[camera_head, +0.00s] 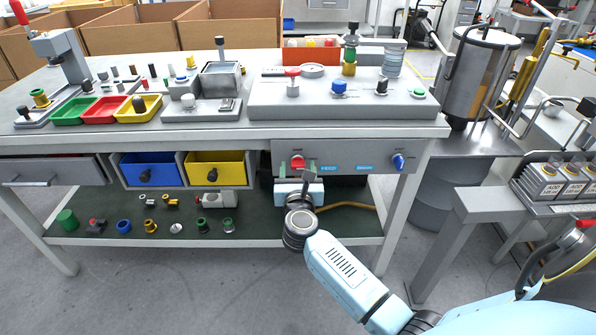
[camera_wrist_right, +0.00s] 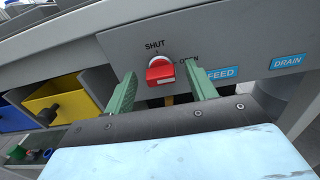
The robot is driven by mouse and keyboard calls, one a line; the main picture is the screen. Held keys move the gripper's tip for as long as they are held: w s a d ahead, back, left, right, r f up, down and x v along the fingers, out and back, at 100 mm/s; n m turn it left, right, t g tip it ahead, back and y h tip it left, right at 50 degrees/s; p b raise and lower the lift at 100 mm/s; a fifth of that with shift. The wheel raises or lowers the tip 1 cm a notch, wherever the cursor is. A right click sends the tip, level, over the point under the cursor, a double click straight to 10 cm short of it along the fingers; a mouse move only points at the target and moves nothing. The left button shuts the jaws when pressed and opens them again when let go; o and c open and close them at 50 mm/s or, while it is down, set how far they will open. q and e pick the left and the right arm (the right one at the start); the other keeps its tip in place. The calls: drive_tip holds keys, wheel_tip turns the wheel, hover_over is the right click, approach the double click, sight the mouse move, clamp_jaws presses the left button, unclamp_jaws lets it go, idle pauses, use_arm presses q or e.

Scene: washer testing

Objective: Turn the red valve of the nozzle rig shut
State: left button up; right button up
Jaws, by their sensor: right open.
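The red valve (camera_head: 297,161) is on the grey front panel (camera_head: 345,160) under the right part of the worktop. In the right wrist view the red valve (camera_wrist_right: 160,72) has SHUT printed above it and OPEN to its upper right, partly hidden by a finger. A blue FEED label is to its right. My right gripper (camera_head: 297,169) is open in front of the panel. In the wrist view its green fingers (camera_wrist_right: 160,80) are on either side of the valve, with visible gaps; I cannot tell how deep they reach. My left gripper is not in view.
A blue valve (camera_head: 398,161) is on the same panel, right of the DRAIN label (camera_wrist_right: 288,61). Blue (camera_head: 133,173) and yellow (camera_head: 230,158) drawers are to the left. The lower shelf (camera_head: 100,238) holds several small fittings. A metal tank (camera_head: 482,75) stands at the right.

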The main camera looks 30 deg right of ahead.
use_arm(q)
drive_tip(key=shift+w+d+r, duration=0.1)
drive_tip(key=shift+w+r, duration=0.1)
use_arm(e)
drive_tip(key=shift+w+d, duration=0.1)
drive_tip(key=shift+w, duration=0.1)
